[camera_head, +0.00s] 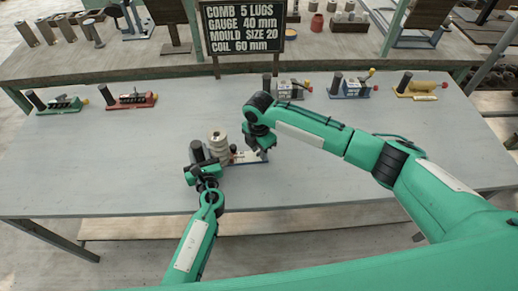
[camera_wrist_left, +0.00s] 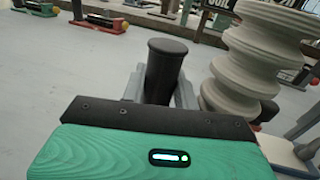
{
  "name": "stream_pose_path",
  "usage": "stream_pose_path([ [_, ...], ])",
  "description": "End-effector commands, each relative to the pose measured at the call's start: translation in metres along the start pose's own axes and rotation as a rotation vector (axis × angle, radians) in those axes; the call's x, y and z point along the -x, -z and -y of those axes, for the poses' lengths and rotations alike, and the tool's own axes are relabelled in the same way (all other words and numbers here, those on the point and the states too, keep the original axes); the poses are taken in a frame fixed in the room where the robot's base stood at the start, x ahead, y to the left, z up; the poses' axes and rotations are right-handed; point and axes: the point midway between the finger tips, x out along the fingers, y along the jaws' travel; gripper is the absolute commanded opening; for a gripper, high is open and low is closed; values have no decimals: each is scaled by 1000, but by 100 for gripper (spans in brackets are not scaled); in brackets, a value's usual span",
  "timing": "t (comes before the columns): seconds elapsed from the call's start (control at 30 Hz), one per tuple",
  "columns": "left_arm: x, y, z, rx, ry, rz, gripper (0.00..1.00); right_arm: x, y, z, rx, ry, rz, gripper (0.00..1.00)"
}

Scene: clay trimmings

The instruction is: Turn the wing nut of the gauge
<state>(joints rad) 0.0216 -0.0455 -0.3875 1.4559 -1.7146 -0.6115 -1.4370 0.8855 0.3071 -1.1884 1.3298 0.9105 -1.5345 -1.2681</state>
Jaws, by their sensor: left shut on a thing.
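The tool in front of me, seemingly the gauge, has a blue-and-white base (camera_head: 246,157) low on the near part of the table. A black upright handle (camera_head: 197,151) stands at its left end. My left gripper (camera_head: 201,168) is shut on this handle; the left wrist view shows the black handle (camera_wrist_left: 165,68) between the grey fingers. A pale ribbed stack (camera_head: 218,144) stands beside the handle, also large in the left wrist view (camera_wrist_left: 258,58). My right gripper (camera_head: 259,143) is over the tool's right end. Its fingertips and the wing nut are too small or hidden to tell.
A sign (camera_head: 243,28) reads comb 5 lugs, gauge 40 mm, mould size 20, coil 60 mm. The grey table (camera_head: 110,165) is clear at left.

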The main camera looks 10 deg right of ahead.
Motion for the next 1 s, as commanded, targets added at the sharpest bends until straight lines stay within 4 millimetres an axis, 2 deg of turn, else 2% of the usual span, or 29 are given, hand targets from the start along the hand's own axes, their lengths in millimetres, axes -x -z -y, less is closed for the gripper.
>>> stream_pose_path([
  [0.1, 0, 0, 0, 0, 0, 0, 0, 0, 0, 0, 0, 0, 0, 28],
  [0.23, 0, 0, 0, 0, 0, 0, 0, 0, 0, 0, 0, 0, 0, 2],
  [0.27, 0, 0, 0, 0, 0, 0, 0, 0, 0, 0, 0, 0, 0, 0],
  [0.67, 0, 0, 0, 0, 0, 0, 0, 0, 1, -1, -43, 1, -2, 0],
  [1.0, 0, 0, 0, 0, 0, 0, 0, 0, 0, -4, -271, 0, -3, 0],
])
